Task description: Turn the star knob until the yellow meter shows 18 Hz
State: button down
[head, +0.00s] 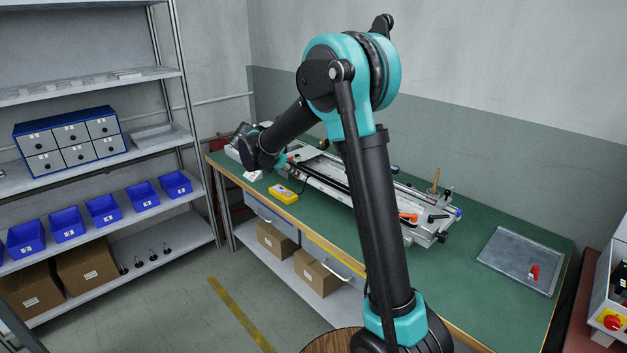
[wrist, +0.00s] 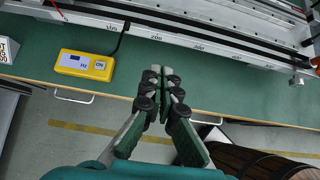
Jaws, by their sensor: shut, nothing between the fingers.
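The yellow meter (head: 283,193) lies on the green bench top in front of the long machine. It also shows in the wrist view (wrist: 85,65), left of my gripper, with a small dark display, an HZ mark and a cable at its right. The display figure is too small to read. My gripper (wrist: 162,72) is shut and empty, over the bench's front edge and apart from the meter. In the head view its fingers are hidden behind my arm. I cannot pick out the star knob for certain in either view.
The long machine with a scaled rail (wrist: 200,44) runs along the bench (head: 470,302). An orange handle (head: 408,217) sits on its near end. A grey tray (head: 515,262) with a red item lies at the right. Drawer handles (wrist: 72,98) stick out below the bench edge.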

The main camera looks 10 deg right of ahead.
aim_at(324, 181)
jog(key=shift+w+d+r+x, duration=0.2)
jog(key=shift+d+r+x, duration=0.15)
jog(key=shift+x, duration=1.8)
jog(key=shift+w+d+r+x, duration=0.25)
jog(key=shift+r+x, duration=0.1)
jog(key=shift+x, duration=1.75)
jog(key=shift+w+d+r+x, duration=0.2)
jog(key=shift+d+r+x, duration=0.15)
jog(key=shift+x, duration=1.8)
jog(key=shift+a, duration=0.1)
jog(key=shift+w+d+r, duration=0.1)
jog(key=shift+w+d, duration=0.55)
jog(key=shift+d, duration=0.25)
